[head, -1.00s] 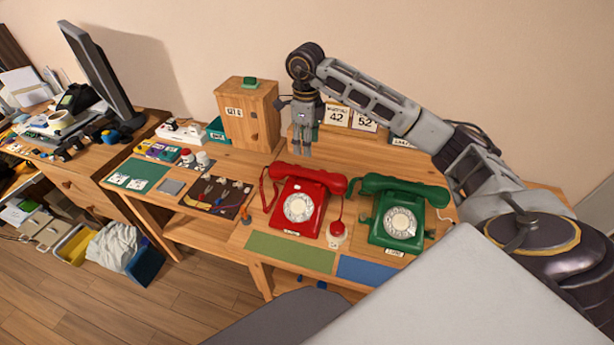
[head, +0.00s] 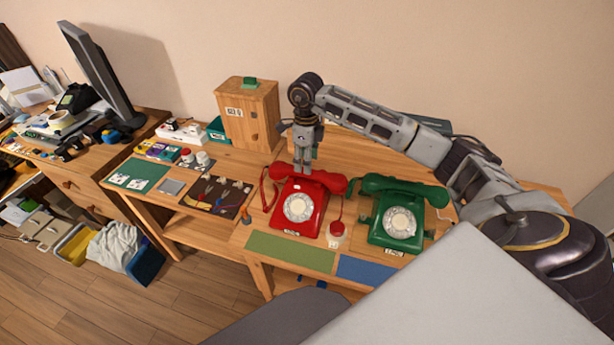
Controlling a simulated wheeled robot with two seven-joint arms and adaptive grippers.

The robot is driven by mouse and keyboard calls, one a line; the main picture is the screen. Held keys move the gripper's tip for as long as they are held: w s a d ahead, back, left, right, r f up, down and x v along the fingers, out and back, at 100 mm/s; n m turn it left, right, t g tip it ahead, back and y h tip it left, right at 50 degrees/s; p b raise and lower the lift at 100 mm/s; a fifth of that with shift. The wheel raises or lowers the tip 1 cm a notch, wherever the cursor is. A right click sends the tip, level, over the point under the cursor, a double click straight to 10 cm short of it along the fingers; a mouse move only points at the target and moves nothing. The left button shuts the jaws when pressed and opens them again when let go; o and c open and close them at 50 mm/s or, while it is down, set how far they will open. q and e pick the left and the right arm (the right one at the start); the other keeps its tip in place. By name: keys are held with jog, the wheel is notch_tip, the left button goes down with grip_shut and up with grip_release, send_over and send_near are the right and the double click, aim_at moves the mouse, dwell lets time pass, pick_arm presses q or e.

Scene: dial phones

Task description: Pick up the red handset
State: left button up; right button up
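The red handset (head: 328,180) lies across the top of the red dial phone (head: 299,208) on the wooden desk. My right gripper (head: 302,171) points down at the handset's left-middle part, its fingertips overlapping it in the picture. I cannot tell whether the fingers touch the handset or how far apart they are. The handset still appears to rest on the phone. A red cord hangs at the phone's left side. My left gripper is not in view.
A green dial phone (head: 397,215) with its green handset (head: 402,189) stands close on the right. A small red-topped item (head: 337,228) sits between the phones. A wooden box (head: 249,115) stands behind left. Green (head: 290,252) and blue (head: 370,271) mats lie in front.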

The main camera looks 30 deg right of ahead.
aim_at(307, 176)
jog(key=shift+f, duration=0.3)
jog(key=shift+s+f+p, duration=0.2)
jog(key=shift+f+p, duration=0.15)
jog(key=shift+f, duration=1.95)
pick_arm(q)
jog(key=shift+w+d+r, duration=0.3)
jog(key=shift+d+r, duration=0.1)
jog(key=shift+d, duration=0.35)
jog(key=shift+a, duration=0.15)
